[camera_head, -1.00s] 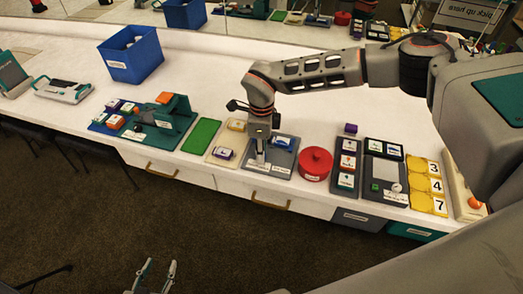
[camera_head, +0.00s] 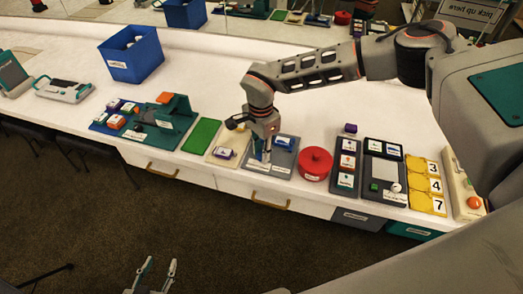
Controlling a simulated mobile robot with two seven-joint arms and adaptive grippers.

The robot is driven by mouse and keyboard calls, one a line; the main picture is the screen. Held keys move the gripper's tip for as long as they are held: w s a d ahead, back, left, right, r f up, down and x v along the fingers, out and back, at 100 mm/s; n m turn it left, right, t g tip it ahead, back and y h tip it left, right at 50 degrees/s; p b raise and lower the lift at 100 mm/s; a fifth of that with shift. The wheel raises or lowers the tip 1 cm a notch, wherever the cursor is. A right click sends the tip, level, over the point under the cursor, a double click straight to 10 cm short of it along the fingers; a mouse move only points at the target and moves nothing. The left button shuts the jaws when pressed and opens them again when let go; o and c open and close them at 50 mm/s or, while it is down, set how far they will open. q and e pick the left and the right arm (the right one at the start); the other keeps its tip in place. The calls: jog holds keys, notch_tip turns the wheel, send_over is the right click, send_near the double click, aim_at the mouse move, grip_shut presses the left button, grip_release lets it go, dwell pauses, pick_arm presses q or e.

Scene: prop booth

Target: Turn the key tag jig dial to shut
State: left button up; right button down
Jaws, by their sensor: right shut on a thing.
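The grey jig plate (camera_head: 284,160) lies on the white counter, with a small blue piece (camera_head: 284,143) on its upper part. My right gripper (camera_head: 261,159) points down at the left part of this plate. It is shut on the jig's dial, which its fingers hide, so I cannot read the dial's setting. My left gripper (camera_head: 156,276) is at the bottom of the view, low in front of the counter. Its two fingers are apart and empty.
A red round pot (camera_head: 316,163) stands close right of the jig. A blue bin (camera_head: 131,54) stands further back. The counter behind the jig is clear.

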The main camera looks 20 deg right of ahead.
jog(key=shift+n, duration=0.5)
jog(key=c, duration=1.8)
grip_release()
jog(key=shift+o, duration=0.2)
jog(key=shift+r, duration=0.1)
notch_tip(320, 180, up, 12)
